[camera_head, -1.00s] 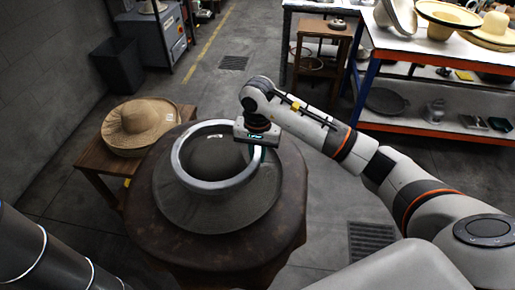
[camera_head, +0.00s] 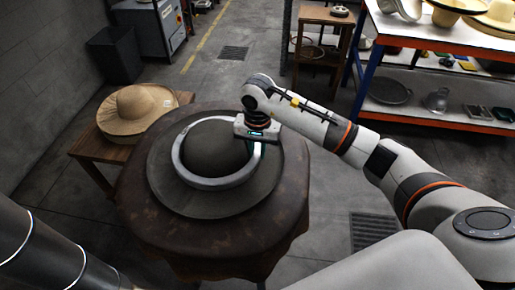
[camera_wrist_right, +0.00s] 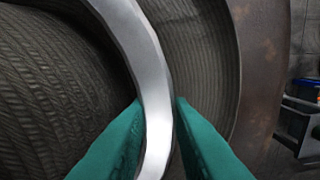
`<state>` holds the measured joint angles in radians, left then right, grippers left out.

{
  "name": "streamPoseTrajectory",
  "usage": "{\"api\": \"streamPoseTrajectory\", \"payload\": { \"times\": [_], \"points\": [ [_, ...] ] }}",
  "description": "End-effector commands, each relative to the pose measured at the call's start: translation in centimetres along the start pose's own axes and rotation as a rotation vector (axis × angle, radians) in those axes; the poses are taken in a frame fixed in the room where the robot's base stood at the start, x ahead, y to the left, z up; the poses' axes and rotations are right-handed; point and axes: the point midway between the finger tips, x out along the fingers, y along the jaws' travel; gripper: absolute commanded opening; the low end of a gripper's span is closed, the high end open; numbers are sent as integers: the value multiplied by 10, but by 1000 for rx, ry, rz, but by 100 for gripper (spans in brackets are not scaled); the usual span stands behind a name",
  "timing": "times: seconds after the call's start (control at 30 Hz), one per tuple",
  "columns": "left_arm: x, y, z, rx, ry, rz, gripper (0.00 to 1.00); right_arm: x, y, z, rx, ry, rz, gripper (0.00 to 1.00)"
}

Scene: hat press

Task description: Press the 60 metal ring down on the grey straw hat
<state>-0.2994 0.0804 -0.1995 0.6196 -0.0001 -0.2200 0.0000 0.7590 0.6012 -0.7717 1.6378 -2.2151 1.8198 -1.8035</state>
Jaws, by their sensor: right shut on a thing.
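The grey straw hat (camera_head: 251,198) lies brim down on a round dark table. Its domed crown (camera_head: 215,148) stands up through the metal ring (camera_head: 205,183). The ring surrounds the crown low down, near the brim; whether it touches the brim all round I cannot tell. My right gripper (camera_head: 257,147) is shut on the ring's right side. In the right wrist view the green fingers (camera_wrist_right: 160,105) are on either side of the bright ring band (camera_wrist_right: 150,65), with ribbed straw on both sides. My left gripper is not in view.
The round table (camera_head: 140,212) has bare margin around the hat. A tan straw hat (camera_head: 137,108) sits on a small wooden table (camera_head: 92,150) at left. A dark bin (camera_head: 115,55) stands behind it. Shelves with more hats (camera_head: 495,14) are at back right.

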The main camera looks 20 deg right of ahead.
Motion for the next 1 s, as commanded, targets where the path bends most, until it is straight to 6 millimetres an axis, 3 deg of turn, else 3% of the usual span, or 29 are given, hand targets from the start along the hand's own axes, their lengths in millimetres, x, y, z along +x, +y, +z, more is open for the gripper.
{"api": "streamPoseTrajectory", "payload": {
  "times": [1.0],
  "points": [
    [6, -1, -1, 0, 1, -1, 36, 4, 1, 0, 0, -2, 3, 0]
  ]
}}
